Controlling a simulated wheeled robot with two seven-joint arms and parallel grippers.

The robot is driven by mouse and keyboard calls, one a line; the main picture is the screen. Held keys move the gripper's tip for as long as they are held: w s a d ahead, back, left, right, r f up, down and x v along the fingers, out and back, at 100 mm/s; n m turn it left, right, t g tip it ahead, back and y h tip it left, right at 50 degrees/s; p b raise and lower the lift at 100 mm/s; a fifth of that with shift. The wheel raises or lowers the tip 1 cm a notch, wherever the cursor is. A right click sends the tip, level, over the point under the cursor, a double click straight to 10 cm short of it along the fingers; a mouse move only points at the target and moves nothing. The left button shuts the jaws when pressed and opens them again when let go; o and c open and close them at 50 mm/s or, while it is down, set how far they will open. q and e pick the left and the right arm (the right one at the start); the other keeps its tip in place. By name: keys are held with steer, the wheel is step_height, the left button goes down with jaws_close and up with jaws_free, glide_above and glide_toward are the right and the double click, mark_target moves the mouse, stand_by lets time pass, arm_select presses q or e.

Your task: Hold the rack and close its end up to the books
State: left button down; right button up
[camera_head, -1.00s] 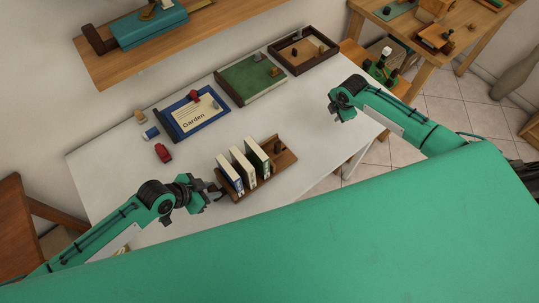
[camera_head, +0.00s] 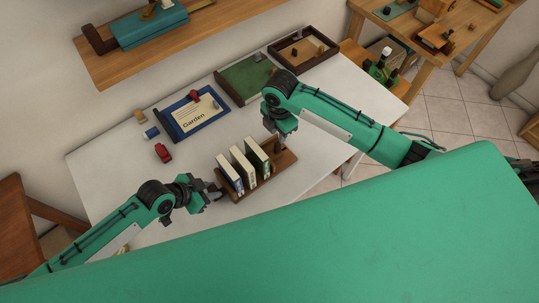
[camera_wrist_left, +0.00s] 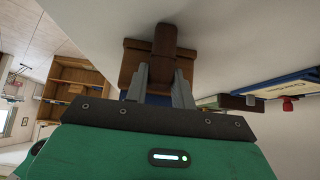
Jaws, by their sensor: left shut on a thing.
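A brown wooden rack (camera_head: 286,162) stands on the white table with three upright, slightly leaning books in it: a blue-and-white one (camera_head: 230,175), a pale one (camera_head: 243,167) and a dark green one (camera_head: 257,159). My left gripper (camera_head: 214,193) is shut on the rack's left end; in the left wrist view its fingers (camera_wrist_left: 160,88) are either side of a brown upright of the rack (camera_wrist_left: 164,42). My right gripper (camera_head: 279,143) is over the rack's right part, beside the green book, and hides the sliding end there. I cannot tell whether it touches that end.
A red object (camera_head: 162,153), a blue-framed "Garden" board (camera_head: 194,115), a green board (camera_head: 243,82) and a brown tray (camera_head: 303,48) lie behind the rack. A wooden shelf (camera_head: 190,40) hangs on the wall. The table left of the rack is mostly clear.

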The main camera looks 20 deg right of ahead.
mark_target(277, 142)
steer(key=shift+f, duration=2.6)
jaws_close()
